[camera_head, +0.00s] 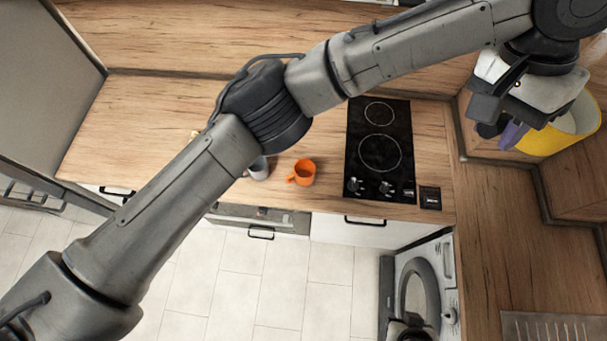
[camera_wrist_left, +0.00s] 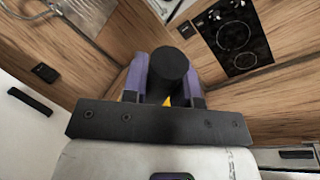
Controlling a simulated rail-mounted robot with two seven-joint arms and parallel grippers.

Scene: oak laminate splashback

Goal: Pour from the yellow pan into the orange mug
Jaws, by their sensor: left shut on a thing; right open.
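The yellow pan (camera_head: 552,140) is at the upper right of the head view, raised in front of the wooden wall. My left gripper (camera_head: 513,132) is shut on its dark handle. In the left wrist view the dark round handle (camera_wrist_left: 170,72) sits between the purple fingers of the left gripper (camera_wrist_left: 166,82), with a small patch of yellow below it. The pan's contents are hidden. The orange mug (camera_head: 304,172) stands upright on the wooden counter, left of the hob, well to the left of the pan. My right gripper cannot be made out in either view.
A grey mug (camera_head: 259,168) stands just left of the orange mug, partly behind my arm. The black hob (camera_head: 379,150) is between the orange mug and the pan. The counter (camera_head: 140,125) is bare at left. A washing machine (camera_head: 425,285) is below at the right.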

